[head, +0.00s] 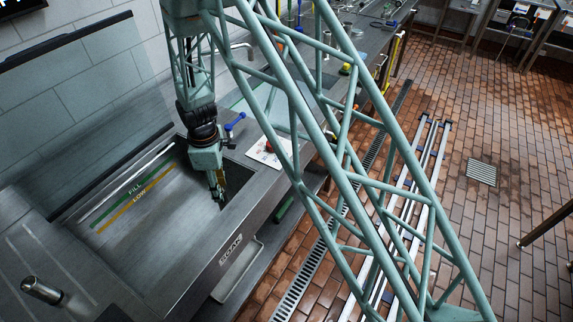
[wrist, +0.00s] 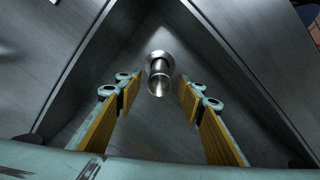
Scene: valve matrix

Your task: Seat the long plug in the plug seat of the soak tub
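The soak tub (head: 190,240) has a SOAK label on its front and green FILL and yellow LOW lines inside. My gripper (head: 218,190) reaches down into the tub near its right corner. In the wrist view my gripper (wrist: 161,88) is open, with a yellow-padded finger on each side and nothing between the pads. A shiny metal cylinder (wrist: 159,78) with a round flared end shows in the tub corner, centred between the fingertips and apart from them. I cannot tell whether it is the long plug, the plug seat or both. The head view does not show it.
A short metal cylinder (head: 42,290) sits at the lower left. A blue-handled valve (head: 235,122) and a white sheet (head: 270,150) are on the counter beside the tub. The tub walls close in on both sides of my fingers. A green lattice frame crosses the head view.

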